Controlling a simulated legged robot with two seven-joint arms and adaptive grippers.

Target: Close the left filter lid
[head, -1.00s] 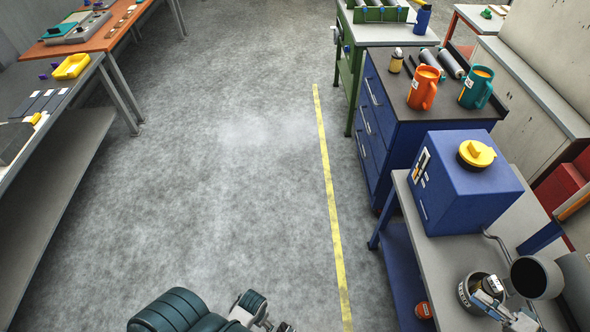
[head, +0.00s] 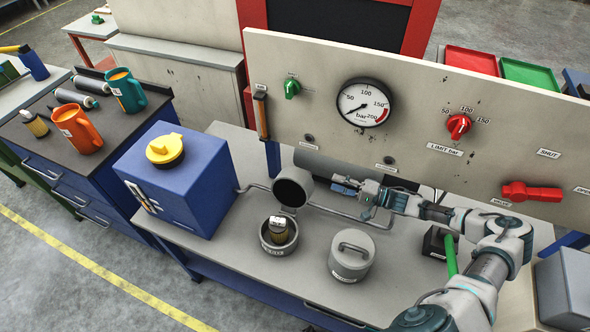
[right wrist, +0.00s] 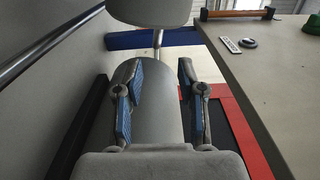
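The left filter is a short grey pot (head: 279,237) on the bench in the head view, with a small cartridge (head: 279,226) inside it. Its lid appears to be the grey round piece (head: 293,190) standing open behind the pot, its dark hollow side facing the front. My right gripper (head: 346,188) is right of and behind the lid, apart from it, near a grey horizontal cylinder (head: 326,165). In the right wrist view my right gripper (right wrist: 160,72) has its blue-padded fingers spread, with nothing held and a grey cylinder (right wrist: 145,78) beyond. My left gripper is out of view.
A second grey filter (head: 351,262) with a handled lid stands closed to the right. A blue box (head: 175,178) with a yellow cap is at the left. Behind the bench is a panel with a gauge (head: 364,102) and knobs. Bent pipes lie beside the filters.

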